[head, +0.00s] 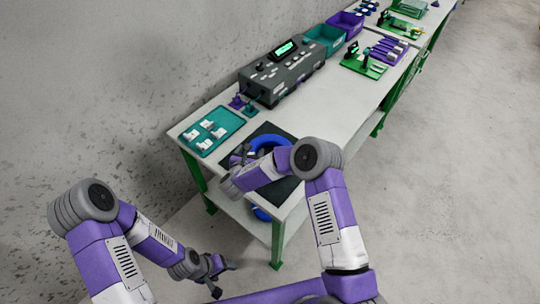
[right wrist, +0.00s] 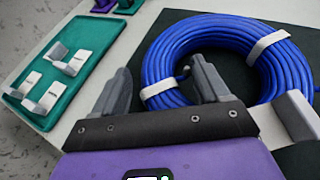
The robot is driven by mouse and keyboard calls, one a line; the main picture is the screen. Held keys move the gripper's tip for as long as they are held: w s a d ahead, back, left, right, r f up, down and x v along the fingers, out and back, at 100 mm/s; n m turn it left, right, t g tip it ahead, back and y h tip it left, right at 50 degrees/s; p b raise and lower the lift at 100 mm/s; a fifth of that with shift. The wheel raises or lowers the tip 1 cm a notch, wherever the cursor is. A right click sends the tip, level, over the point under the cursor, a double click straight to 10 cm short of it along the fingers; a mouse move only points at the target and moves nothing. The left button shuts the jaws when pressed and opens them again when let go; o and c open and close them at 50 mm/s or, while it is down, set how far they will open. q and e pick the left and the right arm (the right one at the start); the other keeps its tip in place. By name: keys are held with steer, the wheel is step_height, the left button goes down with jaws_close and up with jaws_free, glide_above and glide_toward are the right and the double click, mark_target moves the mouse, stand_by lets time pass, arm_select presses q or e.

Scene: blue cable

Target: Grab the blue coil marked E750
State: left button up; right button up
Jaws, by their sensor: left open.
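A blue cable coil (head: 268,143) with white ties lies on a black mat (head: 287,190) on the near end of the table. It fills the right of the right wrist view (right wrist: 270,68); I cannot read an E750 mark. My right gripper (head: 238,160) is open at the coil's left side. In the right wrist view (right wrist: 160,82), one finger is outside the ring and the other overlaps its inner edge, with a stretch of coil between them. Contact cannot be told. My left gripper (head: 218,279) is open and empty, low beside the table.
Another blue coil (head: 261,214) shows on the lower shelf. A teal tray (head: 208,141) with white pieces lies left of the mat. A grey device (head: 283,78) with a green display stands behind. The table middle (head: 325,103) is clear.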

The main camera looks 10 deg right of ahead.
steer(key=c, duration=1.2)
steer(key=shift+r, duration=0.15)
